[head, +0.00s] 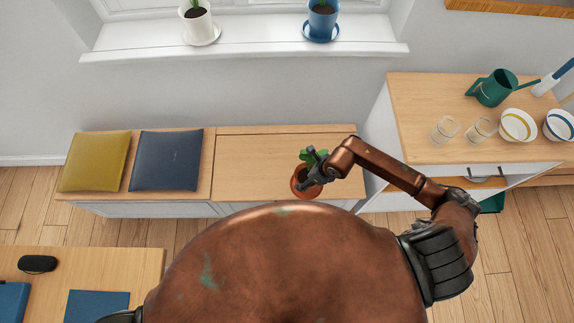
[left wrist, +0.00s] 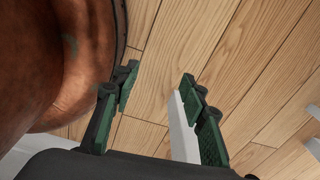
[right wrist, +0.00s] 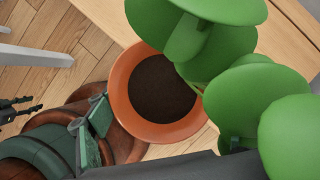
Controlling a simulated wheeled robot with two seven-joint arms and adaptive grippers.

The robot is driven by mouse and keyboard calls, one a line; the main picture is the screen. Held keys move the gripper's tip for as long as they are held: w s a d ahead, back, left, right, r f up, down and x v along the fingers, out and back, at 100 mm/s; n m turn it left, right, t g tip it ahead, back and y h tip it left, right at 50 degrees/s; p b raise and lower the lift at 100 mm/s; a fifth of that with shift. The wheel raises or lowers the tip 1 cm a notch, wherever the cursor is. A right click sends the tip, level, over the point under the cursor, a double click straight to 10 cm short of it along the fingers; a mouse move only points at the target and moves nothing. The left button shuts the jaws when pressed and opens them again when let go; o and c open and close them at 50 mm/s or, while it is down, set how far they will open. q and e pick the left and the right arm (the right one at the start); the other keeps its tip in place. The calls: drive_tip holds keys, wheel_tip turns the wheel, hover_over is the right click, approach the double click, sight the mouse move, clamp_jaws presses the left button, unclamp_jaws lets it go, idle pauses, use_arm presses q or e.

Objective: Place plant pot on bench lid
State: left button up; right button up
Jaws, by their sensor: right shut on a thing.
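The plant pot (head: 304,187) is an orange terracotta pot with dark soil and round green leaves. My right gripper (head: 316,168) is shut on it. In the head view the pot overlaps the front part of the bench lid (head: 262,160), a plain wooden panel; its height above the lid cannot be told. In the right wrist view the pot's rim (right wrist: 122,85) and soil fill the middle, with floor to the left and a wooden surface at upper right. My left gripper (left wrist: 158,84) is open in the left wrist view, over floor, and is not visible in the head view.
Yellow (head: 95,161) and dark blue (head: 166,160) cushions lie on the bench's left part. A white pot (head: 197,24) and blue pot (head: 321,22) stand on the windowsill. A cabinet (head: 420,95) with glasses, bowls and watering can stands right. A table (head: 140,265) is at lower left.

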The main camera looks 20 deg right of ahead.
drive_tip(key=shift+d+f+m, duration=0.1)
drive_tip(key=shift+f+m, duration=0.45)
drive_tip(key=shift+m, duration=0.25)
drive_tip(key=shift+w+d+f, duration=0.1)
drive_tip(key=shift+d+f, duration=0.1)
use_arm(q)
drive_tip(key=shift+s+f+b, duration=0.2)
drive_tip(key=shift+f+b, duration=2.1)
drive_tip(key=shift+f, duration=0.1)
use_arm(e)
drive_tip(key=w+d+f, duration=0.9)
drive_tip(key=f, duration=0.3)
drive_tip(key=shift+w+d+f+t+h, duration=0.25)
drive_tip(key=shift+w+f+t+h, duration=0.05)
drive_tip(key=shift+w+f, duration=0.1)
drive_tip(key=o, duration=2.1)
drive_tip(key=shift+s+f, duration=0.1)
use_arm(q)
drive_tip(key=r+p, duration=0.1)
drive_tip(key=w+r+p, duration=0.1)
drive_tip(key=shift+r+p, duration=0.35)
drive_tip(key=shift+p, duration=0.05)
use_arm(e)
drive_tip(key=v, duration=1.2)
